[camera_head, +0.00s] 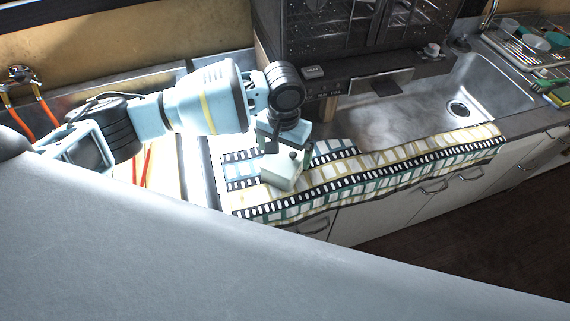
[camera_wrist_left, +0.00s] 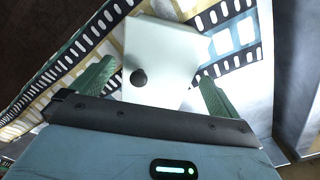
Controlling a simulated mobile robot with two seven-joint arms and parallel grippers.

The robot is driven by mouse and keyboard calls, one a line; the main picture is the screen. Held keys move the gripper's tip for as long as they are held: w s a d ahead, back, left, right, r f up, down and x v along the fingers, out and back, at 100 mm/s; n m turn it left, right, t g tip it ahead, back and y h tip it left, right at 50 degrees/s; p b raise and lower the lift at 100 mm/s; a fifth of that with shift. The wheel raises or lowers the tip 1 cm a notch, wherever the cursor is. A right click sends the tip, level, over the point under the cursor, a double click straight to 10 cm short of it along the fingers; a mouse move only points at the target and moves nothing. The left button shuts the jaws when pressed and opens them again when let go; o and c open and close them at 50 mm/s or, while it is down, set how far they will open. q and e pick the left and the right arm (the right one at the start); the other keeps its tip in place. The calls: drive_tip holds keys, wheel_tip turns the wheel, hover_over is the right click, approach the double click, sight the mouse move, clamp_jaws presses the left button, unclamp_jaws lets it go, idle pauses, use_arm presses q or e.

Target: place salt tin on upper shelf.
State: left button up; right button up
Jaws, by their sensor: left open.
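The salt tin, a pale box with a dark round knob (camera_head: 283,172), is on the film-strip patterned cloth on the counter. In the left wrist view the tin (camera_wrist_left: 165,55) lies between and beyond the two green fingers. My left gripper (camera_head: 285,146) is open and reaches down over the tin, with a finger on either side of it. I cannot tell whether the fingers touch it. The upper shelf cannot be clearly made out; a dark rack unit (camera_head: 330,30) with barred fronts stands behind the gripper. My right gripper is not in view.
The patterned cloth (camera_head: 400,165) runs along the counter's front edge. A steel sink (camera_head: 480,85) is to the right, with a dish rack (camera_head: 515,45) holding dishes beyond it. White cabinets (camera_head: 380,215) are below.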

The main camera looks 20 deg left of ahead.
sight(285, 155)
use_arm(q)
wheel_tip(285, 155, down, 4)
drive_tip(key=shift+w+d+f, duration=0.1)
drive_tip(key=shift+w, duration=0.05)
drive_tip(key=c, duration=1.1)
drive_tip(key=shift+c, duration=0.2)
